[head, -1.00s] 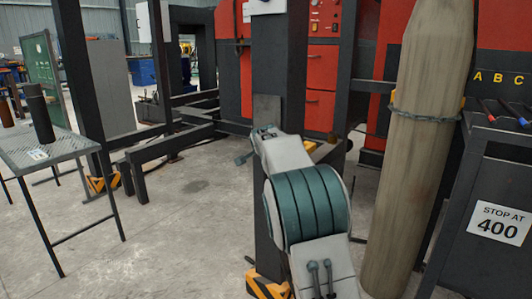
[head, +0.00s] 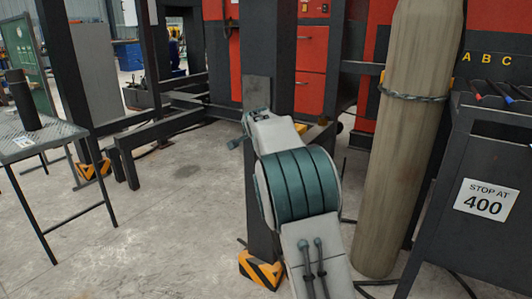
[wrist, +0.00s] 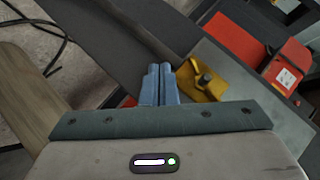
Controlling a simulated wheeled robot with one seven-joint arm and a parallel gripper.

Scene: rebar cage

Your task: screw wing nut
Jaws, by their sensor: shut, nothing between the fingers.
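In the wrist view my gripper (wrist: 157,85) shows as two blue-grey fingers side by side, closed with nothing between them. A yellow bracket (wrist: 204,90) is just to the right of the fingers, with a small dark stud or nut (wrist: 203,76) on it. The fingers look apart from the stud. I cannot tell whether that piece is the wing nut. In the head view a bit of the yellow bracket (head: 318,134) shows behind my arm, beside the dark steel post (head: 266,50). My gripper cannot be made out surely there.
A tan cylindrical column (head: 405,150) wrapped with chain stands right of my arm. A dark cart (head: 440,220) with a "STOP AT 400" sign is further right. A mesh table (head: 38,142) stands left. Red cabinets (head: 300,85) are behind. The floor between table and post is clear.

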